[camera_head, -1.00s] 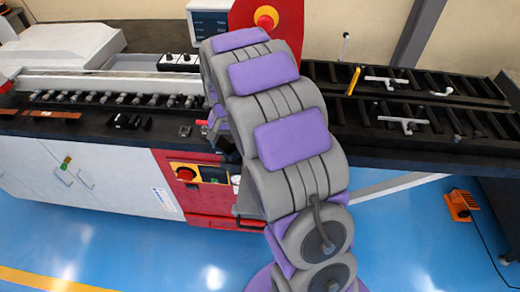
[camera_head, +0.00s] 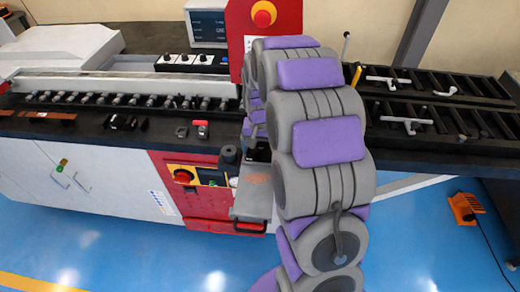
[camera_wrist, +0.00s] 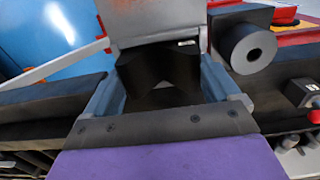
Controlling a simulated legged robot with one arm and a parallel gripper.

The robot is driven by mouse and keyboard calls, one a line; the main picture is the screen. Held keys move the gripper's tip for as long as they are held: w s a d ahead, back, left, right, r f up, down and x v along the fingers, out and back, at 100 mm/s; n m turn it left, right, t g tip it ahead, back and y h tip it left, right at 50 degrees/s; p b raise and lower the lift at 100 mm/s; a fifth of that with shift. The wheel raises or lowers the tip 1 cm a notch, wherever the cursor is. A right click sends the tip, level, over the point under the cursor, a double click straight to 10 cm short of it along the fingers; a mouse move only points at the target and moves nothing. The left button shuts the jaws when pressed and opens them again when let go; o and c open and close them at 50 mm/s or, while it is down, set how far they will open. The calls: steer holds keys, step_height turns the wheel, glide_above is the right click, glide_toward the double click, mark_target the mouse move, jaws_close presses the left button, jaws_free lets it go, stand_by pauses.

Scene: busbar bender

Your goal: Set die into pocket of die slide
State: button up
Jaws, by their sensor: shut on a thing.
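In the wrist view the two blue-grey fingers of my gripper (camera_wrist: 157,70) are shut on the die (camera_wrist: 160,72), a dark block with a notched front. A grey plate (camera_wrist: 155,22) lies just beyond the die; I cannot tell whether they touch. In the head view a grey plate with a faint orange mark (camera_head: 252,197) juts from the machine front beside my arm; it may be part of the die slide. My arm mostly hides the gripper and die there. I cannot make out the pocket clearly in either view.
A dark hollow roller (camera_wrist: 247,50) stands close right of the die; it also shows in the head view (camera_head: 229,155). A red control column (camera_head: 264,45) rises behind my arm. Small black tools (camera_head: 124,122) lie on the bench at left. A rack with bars (camera_head: 440,105) extends right.

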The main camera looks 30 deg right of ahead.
steer(key=shift+s+a+f, duration=0.1)
steer(key=shift+a, duration=0.05)
steer(key=o, duration=1.6)
steer(key=shift+o, duration=0.7)
steer(key=shift+a, duration=0.15)
